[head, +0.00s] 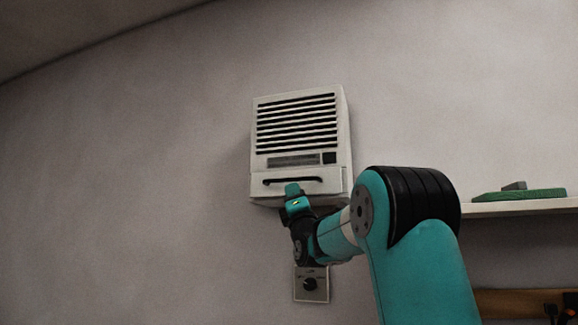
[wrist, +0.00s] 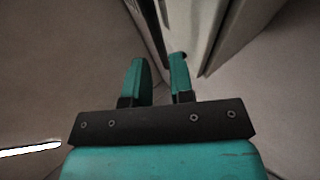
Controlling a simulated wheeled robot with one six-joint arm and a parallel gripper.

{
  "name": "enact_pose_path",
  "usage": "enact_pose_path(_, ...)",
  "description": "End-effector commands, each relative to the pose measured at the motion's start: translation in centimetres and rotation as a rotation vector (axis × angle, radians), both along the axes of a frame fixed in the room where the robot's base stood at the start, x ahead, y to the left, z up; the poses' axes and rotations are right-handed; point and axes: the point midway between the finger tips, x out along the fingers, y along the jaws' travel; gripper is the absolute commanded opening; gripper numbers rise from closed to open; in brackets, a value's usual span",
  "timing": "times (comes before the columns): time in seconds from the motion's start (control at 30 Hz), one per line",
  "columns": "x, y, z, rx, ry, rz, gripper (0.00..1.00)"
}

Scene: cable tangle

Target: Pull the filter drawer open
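The filter drawer (head: 325,187) is the pale front at the bottom of a white louvred wall unit (head: 260,140). A dark bar handle (head: 308,180) runs across its upper part. I see no clear gap around the drawer front. The unit's pale side (wrist: 190,25) is just beyond the fingers. Whether a finger touches the handle I cannot tell.
A switch plate with a dark knob (head: 310,284) is on the wall below the unit. A shelf (head: 520,207) at the right carries a green item (head: 520,195) with a grey block. The wall left of the unit is bare.

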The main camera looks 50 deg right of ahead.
Motion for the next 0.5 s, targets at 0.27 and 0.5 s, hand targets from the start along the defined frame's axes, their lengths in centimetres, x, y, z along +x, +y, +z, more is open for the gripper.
enact_pose_path(0.27,2.7,-1.5,4.0,0.001,0.001,0.002,0.22)
enact_pose_path(0.5,3.5,-2.0,4.7,0.002,0.001,0.002,0.22)
